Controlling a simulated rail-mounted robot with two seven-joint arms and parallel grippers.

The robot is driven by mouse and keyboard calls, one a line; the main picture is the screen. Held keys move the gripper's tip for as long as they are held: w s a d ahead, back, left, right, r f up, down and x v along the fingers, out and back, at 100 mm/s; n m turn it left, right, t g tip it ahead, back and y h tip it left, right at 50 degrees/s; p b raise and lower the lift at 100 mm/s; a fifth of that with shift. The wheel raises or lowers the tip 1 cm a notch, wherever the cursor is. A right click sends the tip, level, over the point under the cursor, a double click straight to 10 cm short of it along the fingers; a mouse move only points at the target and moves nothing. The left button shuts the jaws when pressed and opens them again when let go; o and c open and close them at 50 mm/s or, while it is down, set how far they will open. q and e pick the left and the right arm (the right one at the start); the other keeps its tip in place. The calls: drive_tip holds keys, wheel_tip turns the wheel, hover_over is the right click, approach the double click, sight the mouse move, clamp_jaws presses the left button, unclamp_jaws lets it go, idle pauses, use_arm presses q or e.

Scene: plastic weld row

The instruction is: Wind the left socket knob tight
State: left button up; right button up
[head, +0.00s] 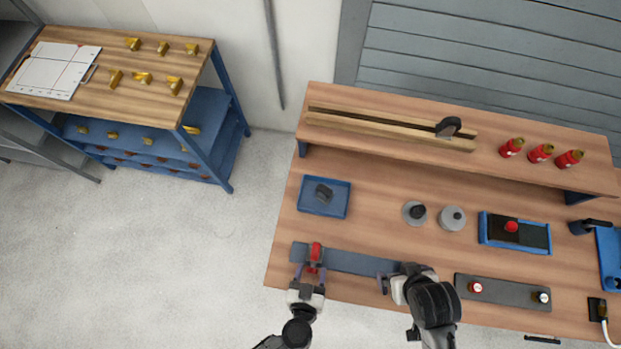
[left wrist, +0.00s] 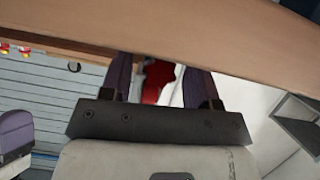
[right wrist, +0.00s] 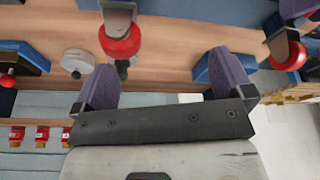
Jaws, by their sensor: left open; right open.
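The left socket knob (head: 316,251) is red and stands at the left end of a long blue-grey bar (head: 355,261) near the table's front. My left gripper (head: 310,271) is open, with its purple fingers at the knob's near side. In the left wrist view the red knob (left wrist: 156,80) shows between the fingers; contact cannot be told. My right gripper (head: 394,276) is open at the bar's right end. In the right wrist view a second red knob (right wrist: 120,42) is close to one finger, and the left knob (right wrist: 290,52) is at the far right.
A dark grey plate (head: 508,291) with two knobs lies to the right. Behind the bar are a blue tray (head: 336,208), two grey round pieces (head: 452,218) and a blue tray with a red button (head: 511,226). A raised shelf with red bottles (head: 541,153) runs along the back.

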use_arm(q)
drive_tip(key=c, duration=0.9)
drive_tip(key=p, duration=0.4)
drive_tip(key=shift+r+m+y+p, duration=0.3)
drive_tip(key=shift+r+m+p, duration=0.05)
drive_tip(key=shift+m, duration=0.05)
drive_tip(key=shift+c, duration=0.2)
drive_tip(key=shift+f+p, duration=0.25)
drive_tip(key=shift+p, duration=0.3)
drive_tip(key=shift+m, duration=0.3)
drive_tip(key=shift+f, duration=0.1)
drive_tip(key=o, duration=0.9)
drive_tip(key=shift+o, duration=0.2)
drive_tip(key=shift+s, duration=0.1)
